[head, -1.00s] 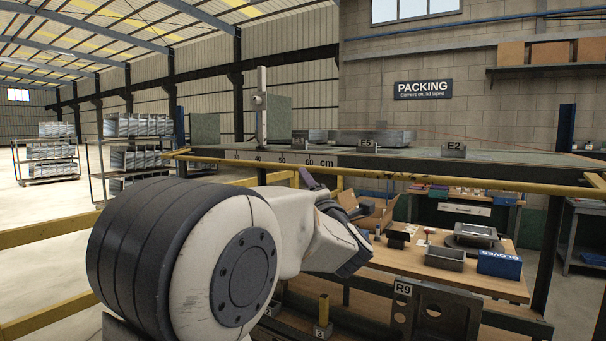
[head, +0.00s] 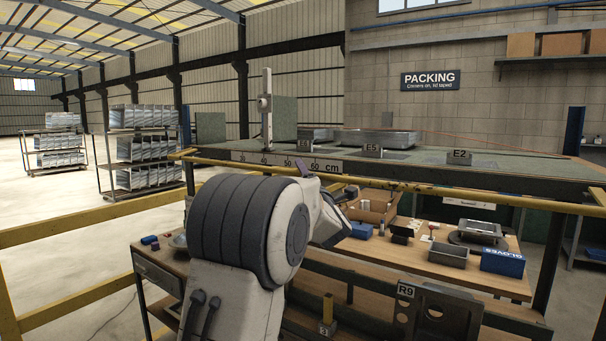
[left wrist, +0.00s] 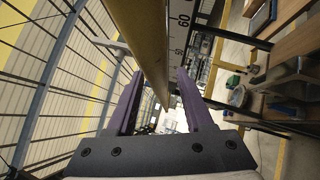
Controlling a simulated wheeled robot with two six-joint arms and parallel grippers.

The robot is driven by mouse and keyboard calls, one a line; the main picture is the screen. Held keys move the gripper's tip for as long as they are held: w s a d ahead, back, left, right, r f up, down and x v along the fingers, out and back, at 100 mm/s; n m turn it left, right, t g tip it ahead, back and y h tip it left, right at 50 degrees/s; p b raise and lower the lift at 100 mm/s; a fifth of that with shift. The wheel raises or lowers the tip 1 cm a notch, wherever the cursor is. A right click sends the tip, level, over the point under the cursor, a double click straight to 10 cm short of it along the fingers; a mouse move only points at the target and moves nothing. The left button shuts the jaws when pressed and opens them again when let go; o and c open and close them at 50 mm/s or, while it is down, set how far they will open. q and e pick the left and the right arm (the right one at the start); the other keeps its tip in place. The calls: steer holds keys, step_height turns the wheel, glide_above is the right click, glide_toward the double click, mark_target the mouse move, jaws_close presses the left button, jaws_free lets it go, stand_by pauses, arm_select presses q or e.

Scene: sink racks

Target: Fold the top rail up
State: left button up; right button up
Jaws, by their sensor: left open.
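The yellow top rail (head: 450,191) runs across the head view along the front of the long green-topped bench. In the left wrist view the yellow rail (left wrist: 142,38) comes in from the top and reaches down between the two purple fingers. My left gripper (left wrist: 158,76) is open, with one finger on each side of the rail's line. I cannot tell whether either finger touches it. In the head view my own arm hides most of this gripper and part of the rail behind it. My right gripper is in neither view.
Below are a wooden table (head: 510,270) with trays and a dark R9 bracket (head: 435,312). Yellow side rails (head: 80,220) stand at left; open floor lies beyond.

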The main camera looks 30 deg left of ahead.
arm_select(q)
jaws_close()
stand_by(1.3)
